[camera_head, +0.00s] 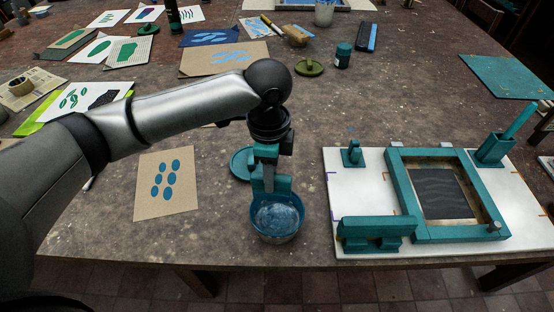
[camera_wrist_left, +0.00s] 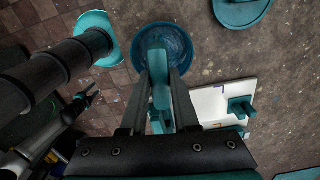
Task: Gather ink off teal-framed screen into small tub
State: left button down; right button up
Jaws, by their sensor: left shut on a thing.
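My left gripper (camera_head: 267,172) points down over the small teal tub (camera_head: 254,222) near the table's front edge. It is shut on a teal-handled tool (camera_wrist_left: 160,88); the tool's lower end is over or in the tub's mouth, and contact is unclear. The tub, also in the left wrist view (camera_wrist_left: 142,50), has a bluish, glossy inside. The teal-framed screen (camera_head: 400,190) lies on a white board at the right, with a dark wavy-patterned panel in its mesh. No separate ink is clear on it. A dark part at the right edge may be my right arm; its jaws cannot be read.
A teal lid (camera_head: 240,165) lies behind the tub. The white board (camera_head: 340,180) carries a teal hinge block (camera_head: 376,232) and an upright holder (camera_head: 492,150). A brown print sheet (camera_head: 167,205) with blue ovals lies left. Between tub and board the table is clear.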

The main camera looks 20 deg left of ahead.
aim_at(277, 187)
pick_arm(q)
jog(key=m+p, duration=0.3)
jog(key=m, duration=0.1)
jog(key=m+p, duration=0.2)
jog(key=m, duration=0.2)
jog(key=d+m+p, duration=0.1)
jog(key=m+p, duration=0.2)
jog(key=m, duration=0.2)
jog(key=shift+w+r+p, duration=0.15)
jog(key=shift+w+p, duration=0.15)
jog(key=shift+w, duration=0.1)
jog(key=shift+s+d+m+p, duration=0.1)
jog(key=shift+m+p, duration=0.5)
jog(key=shift+m, duration=0.6)
jog(key=shift+f+m, duration=0.3)
jog(key=shift+m, duration=0.3)
notch_tip(277, 187, down, 4)
jog(key=b, duration=0.4)
jog(key=shift+f, duration=0.15)
notch_tip(277, 187, down, 3)
jog(key=shift+r+b, duration=0.1)
jog(key=shift+b, duration=0.7)
jog(key=shift+d, duration=0.25)
jog(key=shift+w+d, duration=0.2)
jog(key=shift+d, duration=0.3)
jog(key=shift+d, duration=0.1)
